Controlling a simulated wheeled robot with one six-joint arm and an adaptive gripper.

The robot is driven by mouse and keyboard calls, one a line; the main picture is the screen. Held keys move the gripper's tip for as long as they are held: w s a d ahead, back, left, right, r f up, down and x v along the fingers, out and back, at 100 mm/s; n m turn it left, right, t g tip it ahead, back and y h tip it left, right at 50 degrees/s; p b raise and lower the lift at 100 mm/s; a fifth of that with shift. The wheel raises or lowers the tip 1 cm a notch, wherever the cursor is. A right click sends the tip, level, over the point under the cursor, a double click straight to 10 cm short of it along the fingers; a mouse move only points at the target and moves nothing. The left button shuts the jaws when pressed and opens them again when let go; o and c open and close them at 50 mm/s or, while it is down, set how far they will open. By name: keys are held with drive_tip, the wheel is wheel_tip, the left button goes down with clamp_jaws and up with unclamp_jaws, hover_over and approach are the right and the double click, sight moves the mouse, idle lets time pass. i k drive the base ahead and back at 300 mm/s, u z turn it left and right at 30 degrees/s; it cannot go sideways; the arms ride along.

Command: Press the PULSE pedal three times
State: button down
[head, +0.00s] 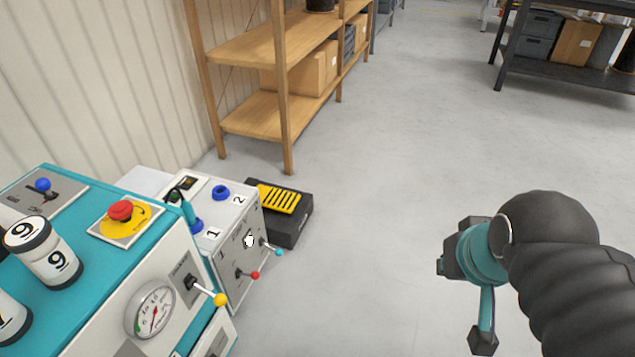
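A black box with a yellow ribbed top, which looks like the pedal (279,199), sits on the floor beyond the white control box. No PULSE label can be read on it, and its near left side is partly hidden by the white box. My gripper (466,300) is at the right, held above the floor, well to the right of the pedal and apart from it.
A teal machine (140,235) with a red button (120,210), gauge and yellow-knobbed lever fills the lower left. The white control box (232,258) has small red and teal levers. A wooden shelf (262,46) stands behind the pedal. The grey floor (390,180) between pedal and gripper is clear.

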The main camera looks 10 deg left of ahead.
sight(283, 201)
drive_tip(key=i, duration=1.35)
drive_tip(key=u, duration=0.8)
